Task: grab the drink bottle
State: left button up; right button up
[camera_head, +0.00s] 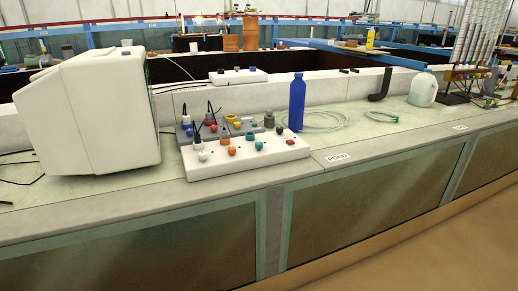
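A blue bottle (297,103) stands upright on the pale bench top in the head view, right of a white control box with coloured knobs. It is the likeliest drink bottle in view, and its sides are not covered by anything. A white jug (423,89) with a handle stands farther right on the same bench. A small yellow bottle (370,38) stands far back on another ledge. Neither of my grippers shows in the head view.
The white control box (246,152) sits close left of the blue bottle. A large white monitor-like casing (90,115) fills the left. A coiled clear hose (325,121) lies right of the bottle, and a dark bent pipe (380,86) stands beyond. Glass panels front the bench.

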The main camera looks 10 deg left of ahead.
aim_at(297, 90)
jog(key=z, duration=1.3)
jog(key=i, duration=1.5)
jog(key=u, duration=1.2)
